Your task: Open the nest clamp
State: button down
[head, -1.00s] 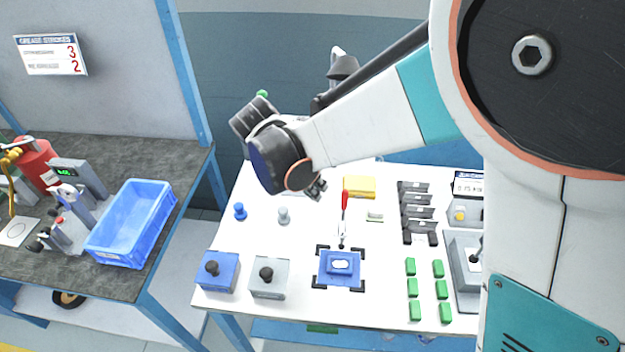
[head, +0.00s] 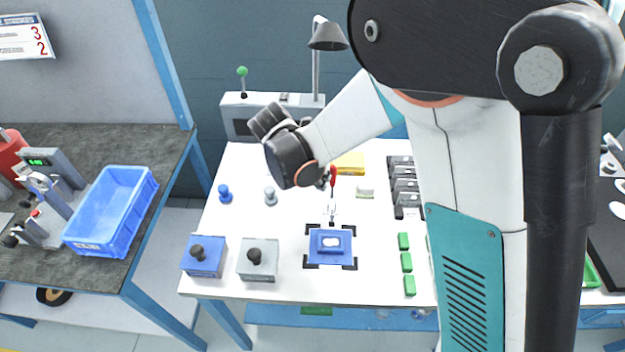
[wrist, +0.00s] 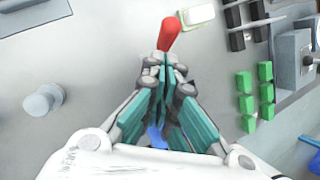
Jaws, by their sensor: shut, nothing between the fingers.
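The nest clamp's red handle (head: 333,176) stands up behind the blue nest (head: 330,246). Its metal linkage (head: 331,209) sits at the nest's back edge. The nest holds a small whitish part (head: 331,242) inside black corner marks. My gripper (head: 324,181) is beside the handle, at its left in the head view. In the wrist view my gripper (wrist: 165,62) is shut and empty, and the red handle (wrist: 169,34) shows just beyond the fingertips. I cannot tell whether they touch. The fingers hide the linkage and most of the nest there.
A blue box with a black knob (head: 204,256) and a grey one (head: 258,260) stand left of the nest. Blue and grey pegs stand behind them. Green blocks (head: 406,262) and black holders (head: 403,185) are at the right. A yellow box (head: 349,163) lies behind the handle.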

jog(key=shift+w+d+f, duration=0.1)
jog(key=shift+w+d, duration=0.15)
jog(key=shift+w, duration=0.1)
jog(key=shift+w, duration=0.55)
dwell(0.5)
jog(key=shift+w+f+b, duration=0.2)
jog(key=shift+w, duration=0.45)
jog(key=shift+w+f+b, duration=0.2)
jog(key=shift+w+f, duration=0.05)
jog(key=shift+w, duration=0.35)
jog(key=shift+w+f+b, duration=0.2)
jog(key=shift+w, duration=0.45)
jog(key=shift+s, duration=0.15)
